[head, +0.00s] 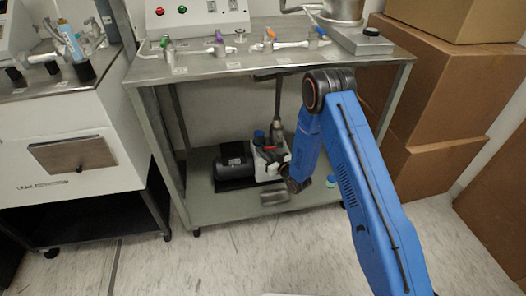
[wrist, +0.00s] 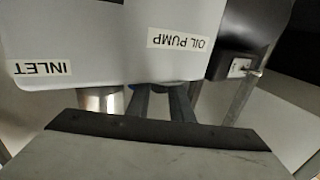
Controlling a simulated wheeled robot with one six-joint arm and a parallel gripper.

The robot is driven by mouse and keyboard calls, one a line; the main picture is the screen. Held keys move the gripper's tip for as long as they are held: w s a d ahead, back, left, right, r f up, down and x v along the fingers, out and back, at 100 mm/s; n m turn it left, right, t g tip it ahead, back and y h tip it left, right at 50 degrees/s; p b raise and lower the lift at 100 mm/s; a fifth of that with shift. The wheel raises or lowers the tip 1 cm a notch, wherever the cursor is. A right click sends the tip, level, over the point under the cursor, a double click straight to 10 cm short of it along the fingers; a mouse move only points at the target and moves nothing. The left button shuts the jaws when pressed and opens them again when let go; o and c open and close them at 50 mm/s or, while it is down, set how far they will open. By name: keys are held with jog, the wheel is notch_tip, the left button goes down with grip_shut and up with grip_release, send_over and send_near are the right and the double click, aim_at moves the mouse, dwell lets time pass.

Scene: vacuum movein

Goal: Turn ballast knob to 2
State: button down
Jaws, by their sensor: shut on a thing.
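The oil pump (head: 263,172) is a white body with a black motor (head: 233,160) on the lower shelf. In the wrist view, the pump's pale housing (wrist: 110,40) is upside down, with labels reading INLET and OIL PUMP. My gripper (wrist: 162,92) has its two dark fingers against the pump near the OIL PUMP label. It is shut on a small bluish part (wrist: 166,85), seemingly the ballast knob, mostly hidden between the fingertips. The knob's number and pointer cannot be read. A shiny metal fitting (wrist: 100,99) is beside the fingers.
The metal bench top (head: 250,62) with several coloured valves is above the shelf. A grey hose (head: 277,105) rises from the pump. A switch (wrist: 240,67) is near the motor. Cardboard boxes (head: 440,100) stand at right; the floor in front is clear.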

jog(key=shift+m+t+h, duration=0.3)
jog(key=shift+s+a+m+t+h, duration=0.1)
jog(key=shift+a+m+t+h, duration=0.05)
jog(key=shift+m+t+h, duration=0.9)
jog(key=m+t+h, duration=0.1)
jog(key=m+h, duration=0.1)
jog(key=h, duration=0.1)
jog(key=m+h, duration=0.1)
jog(key=h, duration=0.2)
jog(key=shift+m+t, duration=0.35)
jog(key=m+h, duration=0.2)
jog(key=h, duration=0.1)
jog(key=m+h, duration=0.2)
jog(key=h, duration=0.1)
jog(key=shift+h, duration=0.25)
jog(key=shift+d+m+g+h, duration=0.2)
jog(key=shift+m+g+h, duration=0.5)
jog(key=shift+m+h, duration=1.05)
jog(key=shift+h, duration=0.55)
jog(key=c, duration=1.6)
grip_release()
jog(key=shift+o, duration=0.2)
jog(key=shift+a, duration=0.1)
